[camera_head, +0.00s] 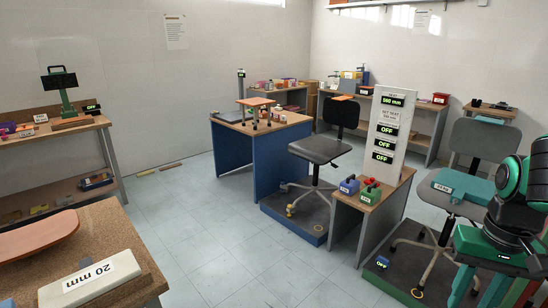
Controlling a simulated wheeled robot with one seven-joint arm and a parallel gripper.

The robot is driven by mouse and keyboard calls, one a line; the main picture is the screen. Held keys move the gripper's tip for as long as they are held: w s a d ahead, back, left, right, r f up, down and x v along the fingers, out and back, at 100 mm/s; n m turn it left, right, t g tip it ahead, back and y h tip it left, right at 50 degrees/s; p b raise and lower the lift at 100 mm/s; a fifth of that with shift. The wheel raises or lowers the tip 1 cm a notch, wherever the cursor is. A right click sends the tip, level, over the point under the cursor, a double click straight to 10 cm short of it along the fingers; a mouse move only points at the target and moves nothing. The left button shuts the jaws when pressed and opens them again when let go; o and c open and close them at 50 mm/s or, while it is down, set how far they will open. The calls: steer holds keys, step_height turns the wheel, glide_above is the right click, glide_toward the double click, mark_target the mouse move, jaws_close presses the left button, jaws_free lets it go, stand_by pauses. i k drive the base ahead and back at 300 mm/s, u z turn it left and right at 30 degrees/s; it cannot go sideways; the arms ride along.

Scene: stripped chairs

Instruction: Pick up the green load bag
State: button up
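A tall white panel (390,122) with "OFF" displays stands behind the bags. A dark chair (318,150) on a blue platform is to the left. A grey chair (480,142) holding a teal bag (464,185) stands between table and arm. Floor at centre is clear.

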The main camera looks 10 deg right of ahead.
mark_target(369, 196)
steer(key=i, duration=3.5)
steer(key=z, duration=2.65)
